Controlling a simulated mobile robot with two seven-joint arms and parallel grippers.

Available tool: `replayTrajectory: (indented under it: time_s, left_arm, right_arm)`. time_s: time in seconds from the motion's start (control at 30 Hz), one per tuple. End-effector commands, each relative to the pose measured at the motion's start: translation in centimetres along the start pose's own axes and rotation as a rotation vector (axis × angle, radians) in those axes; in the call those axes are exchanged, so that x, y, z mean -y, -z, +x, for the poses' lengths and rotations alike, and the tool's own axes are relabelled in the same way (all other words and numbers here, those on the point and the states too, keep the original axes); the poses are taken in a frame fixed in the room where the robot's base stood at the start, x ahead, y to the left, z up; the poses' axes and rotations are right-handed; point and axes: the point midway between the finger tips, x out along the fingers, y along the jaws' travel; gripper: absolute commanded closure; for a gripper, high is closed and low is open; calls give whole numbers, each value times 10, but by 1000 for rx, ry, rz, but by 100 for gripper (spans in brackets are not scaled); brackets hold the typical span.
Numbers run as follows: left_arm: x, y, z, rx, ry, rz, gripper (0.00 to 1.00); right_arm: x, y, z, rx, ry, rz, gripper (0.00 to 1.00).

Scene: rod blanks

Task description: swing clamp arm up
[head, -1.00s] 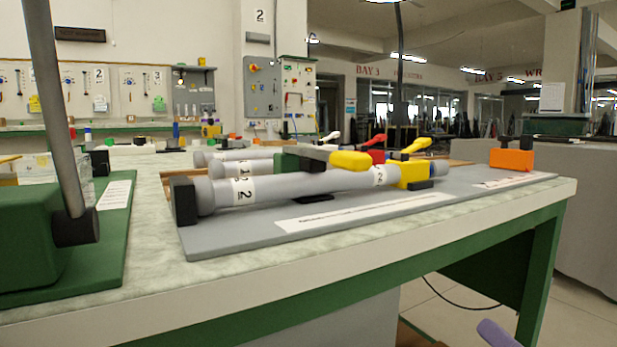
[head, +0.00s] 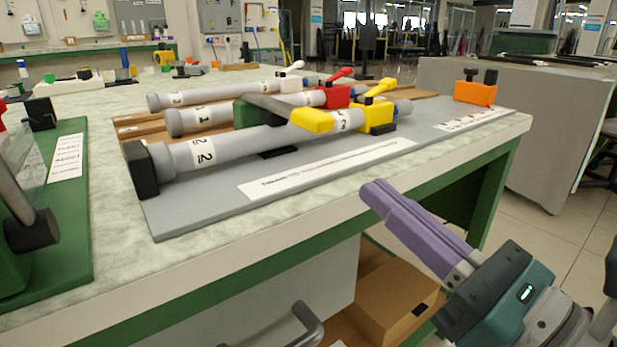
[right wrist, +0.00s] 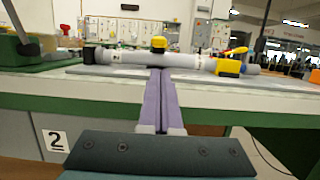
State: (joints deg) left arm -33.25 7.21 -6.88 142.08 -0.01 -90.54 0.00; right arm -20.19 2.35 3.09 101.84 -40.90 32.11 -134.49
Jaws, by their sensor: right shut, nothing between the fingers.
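A grey rod labelled 2 (head: 240,145) lies on the grey plate (head: 215,197), its left end against a black block (head: 141,168). A dark clamp arm with a yellow grip (head: 313,121) lies low across the rod from a green block (head: 252,112) behind it. The yellow grip also shows above the rod in the right wrist view (right wrist: 158,43). My right gripper (head: 372,192), with purple fingers, is shut and empty in front of the bench edge, apart from the clamp. In the right wrist view its fingertips (right wrist: 160,72) point towards the rod. My left gripper is not in view.
A yellow block (head: 378,116) with a raised yellow lever stands by the rod's right part. Red (head: 338,95) and white (head: 290,86) ones stand behind. An orange block (head: 475,92) is at the plate's right end. A green machine base (head: 75,215) stands left. A cardboard box (head: 398,290) sits below.

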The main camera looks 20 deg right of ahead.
Motion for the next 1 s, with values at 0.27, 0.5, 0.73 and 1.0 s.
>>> replayTrajectory:
  time_s: [0.27,0.5,0.73,1.0]
  left_arm:
    - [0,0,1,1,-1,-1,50]
    - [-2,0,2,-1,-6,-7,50]
    - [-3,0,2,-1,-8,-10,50]
    - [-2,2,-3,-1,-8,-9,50]
  right_arm:
    - [0,-1,52,2,-2,-1,100]
    - [0,0,74,1,0,0,100]
    - [0,0,77,-2,0,1,100]
    - [0,-3,77,-8,0,0,100]
